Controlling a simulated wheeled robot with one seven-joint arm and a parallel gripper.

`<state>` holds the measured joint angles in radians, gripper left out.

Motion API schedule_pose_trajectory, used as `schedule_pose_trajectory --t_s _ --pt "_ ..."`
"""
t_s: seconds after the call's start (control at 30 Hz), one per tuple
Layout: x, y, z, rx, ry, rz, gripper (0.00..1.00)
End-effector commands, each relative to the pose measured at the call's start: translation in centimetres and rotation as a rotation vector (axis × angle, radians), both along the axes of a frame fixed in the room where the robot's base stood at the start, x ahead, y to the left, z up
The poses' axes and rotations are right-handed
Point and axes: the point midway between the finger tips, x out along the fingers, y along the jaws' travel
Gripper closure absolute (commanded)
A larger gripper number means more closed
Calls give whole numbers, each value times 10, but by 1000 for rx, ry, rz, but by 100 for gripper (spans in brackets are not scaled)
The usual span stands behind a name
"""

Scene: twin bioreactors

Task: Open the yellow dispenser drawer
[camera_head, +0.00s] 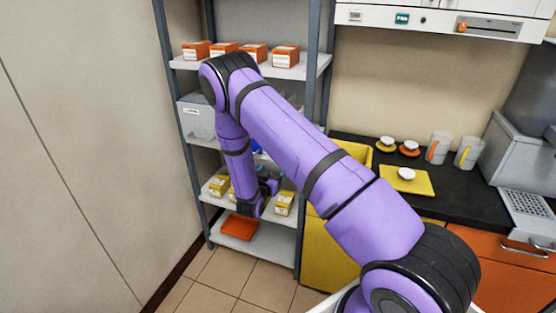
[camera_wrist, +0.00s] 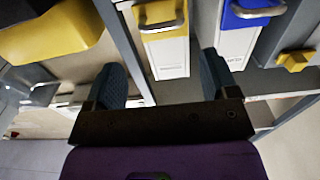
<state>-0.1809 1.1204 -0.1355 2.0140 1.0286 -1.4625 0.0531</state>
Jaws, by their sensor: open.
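In the wrist view, the yellow dispenser drawer (camera_wrist: 153,12) has a grey bar handle and a white lower front with small print. It looks closed. My gripper (camera_wrist: 161,62) is open and empty. Its two dark fingers are spread on either side of the white front, below the handle in the picture, and do not grip the handle. In the head view, my gripper (camera_head: 268,187) is in front of the shelf rack, and my arm hides the yellow drawer. I cannot tell the exact gap from fingers to handle.
A blue drawer (camera_wrist: 250,12) with a similar handle is right of the yellow one. The metal rack (camera_head: 318,100) holds orange boxes (camera_head: 285,56) above and yellow boxes (camera_head: 284,203) lower down. An orange tray (camera_head: 239,227) lies below. A dark counter (camera_head: 450,182) is at right.

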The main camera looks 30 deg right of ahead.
Motion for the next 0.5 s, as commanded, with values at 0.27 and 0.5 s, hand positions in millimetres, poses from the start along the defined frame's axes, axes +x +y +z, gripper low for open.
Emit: schedule_pose_trajectory --t_s 0.27,0.5 --pt "28 -38 0 0 -1 -3 20" --pt "51 -66 0 1 0 -1 20"
